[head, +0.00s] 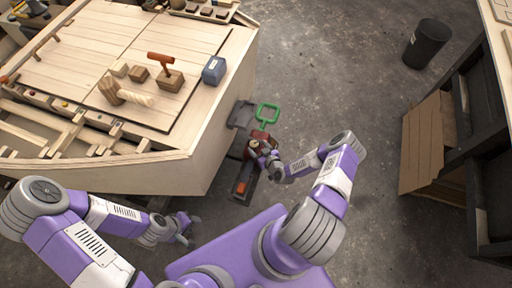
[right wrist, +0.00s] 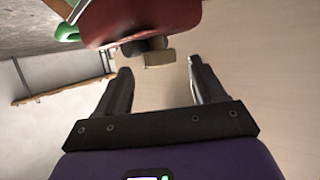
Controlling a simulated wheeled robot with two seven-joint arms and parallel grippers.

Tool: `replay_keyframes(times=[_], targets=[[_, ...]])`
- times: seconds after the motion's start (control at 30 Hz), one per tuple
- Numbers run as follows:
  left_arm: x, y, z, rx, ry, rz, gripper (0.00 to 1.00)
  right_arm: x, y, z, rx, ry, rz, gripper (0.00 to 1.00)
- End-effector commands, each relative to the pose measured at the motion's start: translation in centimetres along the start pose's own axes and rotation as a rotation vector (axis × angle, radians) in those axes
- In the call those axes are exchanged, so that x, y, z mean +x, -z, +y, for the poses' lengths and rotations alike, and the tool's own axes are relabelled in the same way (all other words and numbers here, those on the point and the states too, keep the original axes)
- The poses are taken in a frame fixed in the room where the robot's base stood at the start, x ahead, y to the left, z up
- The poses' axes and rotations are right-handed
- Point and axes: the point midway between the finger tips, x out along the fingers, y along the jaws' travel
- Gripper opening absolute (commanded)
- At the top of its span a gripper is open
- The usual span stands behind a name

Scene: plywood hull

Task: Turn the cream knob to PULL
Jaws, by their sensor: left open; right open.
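The cream knob (right wrist: 159,58) shows in the right wrist view as a small pale block beside a dark shaft on a red body (right wrist: 140,18). In the head view the red-brown body (head: 259,136) is beside the hull, partly covered by my right gripper (head: 262,156). A green loop handle (head: 267,113) rises behind it. In the right wrist view my right gripper (right wrist: 163,80) is open, and the knob lies beyond and between its fingertips, apart from them. No PULL marking is legible. My left gripper (head: 188,232) is open and empty, low beside the hull's near side.
The plywood hull (head: 225,130) fills the left, with blocks, a red-handled tool (head: 163,66) and a blue-grey box (head: 214,70) on its deck. A dark bin (head: 427,43) and a cardboard sheet (head: 428,145) stand right. The grey floor between is clear.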

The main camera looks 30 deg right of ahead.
Motion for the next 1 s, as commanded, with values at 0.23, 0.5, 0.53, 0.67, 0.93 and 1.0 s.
replay_keyframes(times=[0.23, 0.5, 0.53, 0.67, 0.93, 1.0], targets=[[0.9, 0.0, -0.3, 0.0, 0.0, 0.0, 0.43, 2.2, -0.1, 0.0, 0.0, 0.0, -0.001, 0.69], [0.9, 0.0, -0.3, 0.0, 0.0, 0.0, 0.43, 2.4, 0.0, 0.0, 0.001, 0.001, -0.002, 0.69], [0.9, 0.0, -0.3, 0.0, 0.0, 0.0, 0.43, 2.4, 0.0, 0.0, 0.001, 0.001, -0.002, 0.65], [0.9, 0.0, -0.3, 0.0, 0.0, 0.0, 0.43, 2.3, 0.0, 0.0, 0.001, 0.001, -0.002, 0.45], [0.9, 0.0, -0.3, 0.0, 0.0, 0.0, 0.43, 2.3, 0.0, 0.0, 0.002, 0.0, -0.002, 0.13], [0.8, 0.0, -0.3, 0.0, 0.0, 0.0, 0.43, 2.3, 0.0, -0.1, 0.003, -0.003, -0.002, 0.13]])
